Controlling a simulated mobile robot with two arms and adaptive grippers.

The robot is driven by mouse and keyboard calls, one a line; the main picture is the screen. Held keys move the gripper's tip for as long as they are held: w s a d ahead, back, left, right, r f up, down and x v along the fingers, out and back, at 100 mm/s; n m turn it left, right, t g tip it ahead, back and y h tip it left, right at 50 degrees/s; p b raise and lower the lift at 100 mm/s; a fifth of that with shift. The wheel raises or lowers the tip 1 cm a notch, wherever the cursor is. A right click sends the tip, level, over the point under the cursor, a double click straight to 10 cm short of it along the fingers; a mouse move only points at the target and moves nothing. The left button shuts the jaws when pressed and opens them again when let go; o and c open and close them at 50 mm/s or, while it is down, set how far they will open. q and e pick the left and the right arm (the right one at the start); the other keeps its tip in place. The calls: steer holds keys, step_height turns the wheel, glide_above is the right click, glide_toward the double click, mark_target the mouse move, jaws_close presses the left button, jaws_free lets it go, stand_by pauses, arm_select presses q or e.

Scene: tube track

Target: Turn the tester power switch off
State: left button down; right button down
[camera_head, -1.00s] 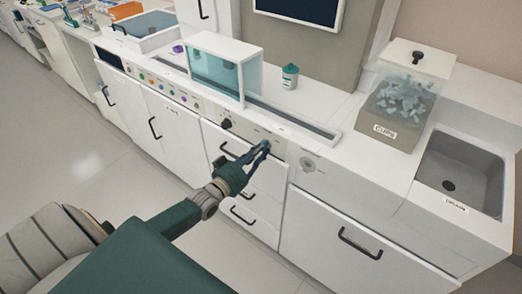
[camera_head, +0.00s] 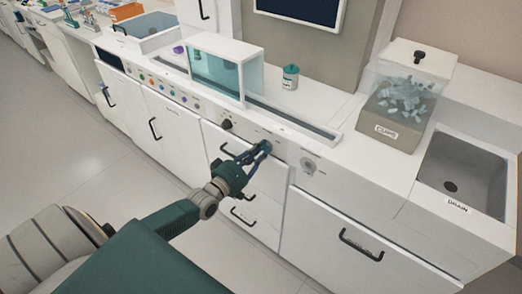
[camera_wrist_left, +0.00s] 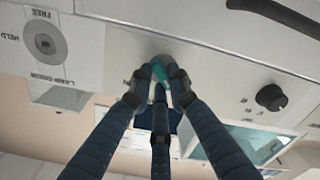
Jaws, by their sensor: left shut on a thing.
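My left gripper (camera_head: 262,148) is at the upper front panel of the white tester counter (camera_head: 283,144), just left of a round grey dial. In the left wrist view, the fingertips of my left gripper (camera_wrist_left: 160,74) close around a small spot on the panel (camera_wrist_left: 105,40). The fingers hide most of what they hold, which appears to be the power switch, set in a round grey base. I cannot tell the switch's position. My right gripper is not in view.
A black knob (camera_head: 226,124) sits left of the gripper, and the round dial (camera_head: 308,164) sits right. A teal-windowed box (camera_head: 216,72) stands on the counter. A clear cups bin (camera_head: 400,105) and a sink (camera_head: 462,175) are at right. Drawer handles stick out below.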

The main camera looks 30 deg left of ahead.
arm_select(q)
steer(key=shift+f, duration=0.1)
steer(key=c, duration=1.6)
jaws_free()
steer(key=shift+c, duration=0.2)
steer(key=s, duration=1.2)
steer(key=shift+a, duration=0.45)
steer(key=s+f+m+g+y, duration=0.1)
steer(key=s+f+g, duration=0.3)
steer(key=f, duration=0.7)
steer(key=s+d+f+m+g, duration=0.15)
steer(key=s+f, duration=0.35)
steer(key=f, duration=0.5)
steer(key=s+f+m+g+y, duration=0.1)
steer(key=s+f+m+g, duration=0.3)
steer(key=f, duration=0.7)
steer(key=s+d+f+m+g, duration=0.1)
steer(key=s+d+f, duration=0.3)
steer(key=s, duration=0.5)
steer(key=s+d+f+m+g, duration=0.1)
steer(key=s+d+f+g, duration=0.3)
steer(key=s+f, duration=0.3)
steer(key=s+d+f+m+g, duration=0.2)
steer(key=s+d+f, duration=0.3)
steer(key=s, duration=0.6)
steer(key=shift+s+d+f+h, duration=0.15)
steer(key=shift+s+f+h, duration=0.2)
steer(key=shift+f, duration=0.2)
